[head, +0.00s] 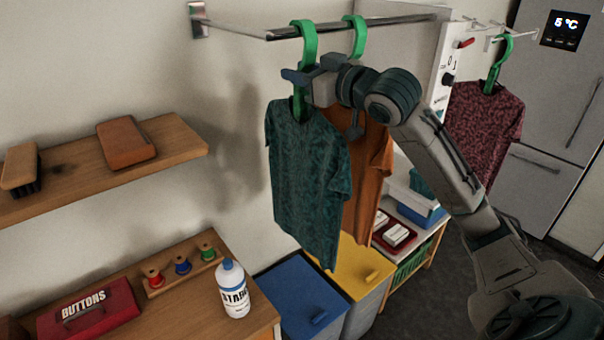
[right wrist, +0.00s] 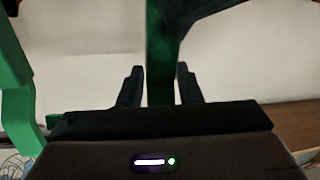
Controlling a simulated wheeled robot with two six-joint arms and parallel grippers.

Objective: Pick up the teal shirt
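The dark teal patterned shirt (head: 308,180) hangs from a green hanger (head: 308,42) on the metal rail in the head view. My right gripper (head: 312,72) is at the neck of this hanger, just above the collar. In the right wrist view the green hanger stem (right wrist: 160,60) stands between the two dark fingers (right wrist: 159,85). The fingers look open, with a thin gap at each side; contact is hard to tell. My left gripper is not in view.
An orange shirt (head: 368,185) hangs close behind on another green hanger (head: 357,35). A maroon shirt (head: 485,120) hangs at the right. Below are blue (head: 300,290) and yellow (head: 350,262) lidded bins. A starch bottle (head: 234,290) stands on the lower left shelf.

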